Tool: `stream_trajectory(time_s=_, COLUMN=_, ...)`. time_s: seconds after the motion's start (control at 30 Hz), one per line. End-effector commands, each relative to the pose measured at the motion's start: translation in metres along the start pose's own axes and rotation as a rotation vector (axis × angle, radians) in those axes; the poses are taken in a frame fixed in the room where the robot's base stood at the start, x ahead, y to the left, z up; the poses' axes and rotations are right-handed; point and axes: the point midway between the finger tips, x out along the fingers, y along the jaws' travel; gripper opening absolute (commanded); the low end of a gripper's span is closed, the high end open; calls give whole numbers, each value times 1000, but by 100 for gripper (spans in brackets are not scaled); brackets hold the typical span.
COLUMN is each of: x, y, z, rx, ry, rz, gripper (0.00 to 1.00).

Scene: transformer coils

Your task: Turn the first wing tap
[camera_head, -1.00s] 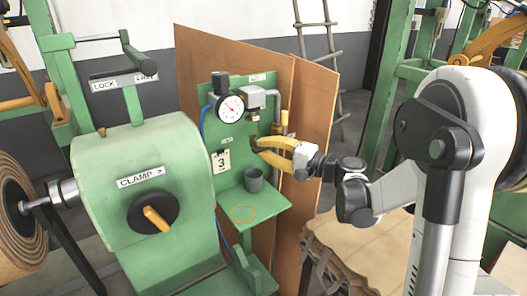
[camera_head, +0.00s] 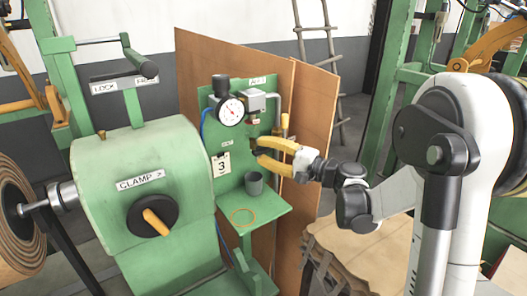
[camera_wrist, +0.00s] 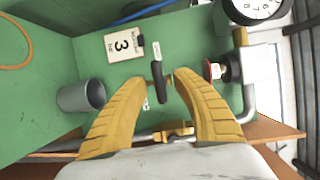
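The wing tap (camera_wrist: 157,82), a small dark bar on a stem, stands out from the green panel (camera_wrist: 190,40). In the wrist view it lies between the two yellow fingers of my gripper (camera_wrist: 160,80), with a visible gap on each side. The fingers are spread and hold nothing. In the head view my gripper (camera_head: 259,150) reaches the panel from the right, and the fingers largely hide the tap there.
A grey cup (camera_head: 254,182) stands on the green shelf (camera_head: 270,205), below the fingers. A gauge (camera_head: 231,111) and pipework sit above them. A card marked 3 (camera_head: 221,166) hangs to the left. A green clamp housing (camera_head: 120,170) stands further left.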

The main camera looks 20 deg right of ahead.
Motion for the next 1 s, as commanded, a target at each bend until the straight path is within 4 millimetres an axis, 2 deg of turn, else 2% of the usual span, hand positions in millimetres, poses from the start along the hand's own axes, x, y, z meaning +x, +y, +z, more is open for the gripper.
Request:
stream_trajectory(time_s=0.17, x=-4, y=0, z=-1, rx=0, ry=2, rz=0, gripper=33)
stream_trajectory(time_s=0.27, x=-17, y=0, z=-2, rx=0, ry=4, rz=0, gripper=33)
stream_trajectory(time_s=0.5, x=-70, y=0, z=-2, rx=0, ry=5, rz=0, gripper=33)
stream_trajectory(time_s=0.7, x=-106, y=0, z=-1, rx=0, ry=3, rz=0, gripper=33)
stream_trajectory(time_s=0.83, x=-117, y=0, z=0, rx=0, ry=2, rz=0, gripper=33)
stream_trajectory(time_s=1.0, x=-120, y=0, z=0, rx=0, ry=-1, rz=0, gripper=33)
